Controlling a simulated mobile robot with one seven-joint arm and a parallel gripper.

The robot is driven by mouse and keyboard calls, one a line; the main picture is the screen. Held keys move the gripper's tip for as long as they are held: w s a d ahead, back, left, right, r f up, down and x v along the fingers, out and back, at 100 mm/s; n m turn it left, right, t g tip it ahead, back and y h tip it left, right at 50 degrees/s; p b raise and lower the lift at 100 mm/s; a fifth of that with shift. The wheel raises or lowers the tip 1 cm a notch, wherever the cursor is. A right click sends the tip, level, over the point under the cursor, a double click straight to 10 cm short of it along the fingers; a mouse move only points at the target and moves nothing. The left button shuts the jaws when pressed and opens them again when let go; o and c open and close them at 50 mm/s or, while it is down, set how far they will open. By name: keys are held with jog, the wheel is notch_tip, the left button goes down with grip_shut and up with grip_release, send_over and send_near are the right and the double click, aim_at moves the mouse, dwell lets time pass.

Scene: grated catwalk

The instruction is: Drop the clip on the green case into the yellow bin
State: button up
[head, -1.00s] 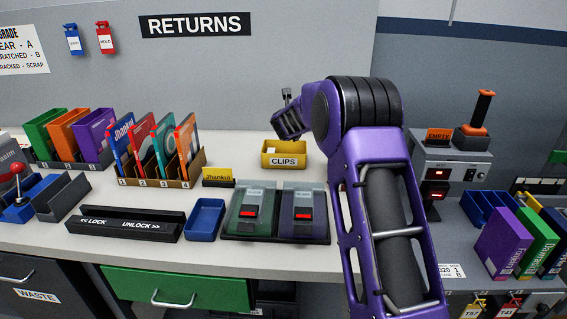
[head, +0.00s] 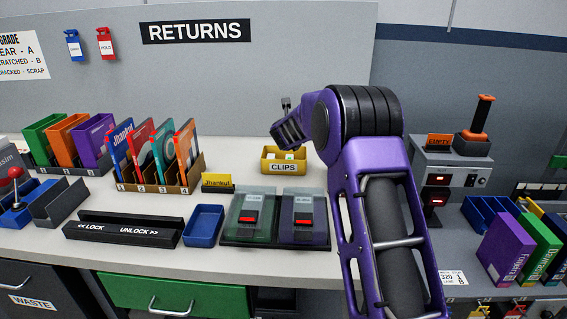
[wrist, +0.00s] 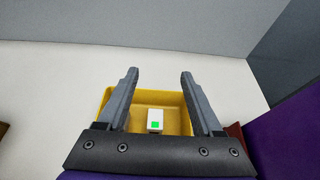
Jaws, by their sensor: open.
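The yellow bin (head: 284,167), labelled CLIPS, stands at the back of the counter. A small white piece with a green square (wrist: 155,122) lies inside it in the wrist view; white and green also show inside the bin in the head view. My gripper (wrist: 158,72) is open, its fingers apart above the bin with nothing between them. The green case (head: 235,230) lies flat on a dark tray, with a dark piece with a red light (head: 249,217) on top. I cannot tell whether that is a clip.
A purple case (head: 318,232) with a similar red-lit piece lies right of the green one. A blue tray (head: 203,225), a dark lock bar (head: 123,229) and a card rack (head: 160,186) stand to the left. A grey machine (head: 452,180) stands at the right.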

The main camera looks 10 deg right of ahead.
jog(key=b+v, duration=0.1)
jog(key=v, duration=1.6)
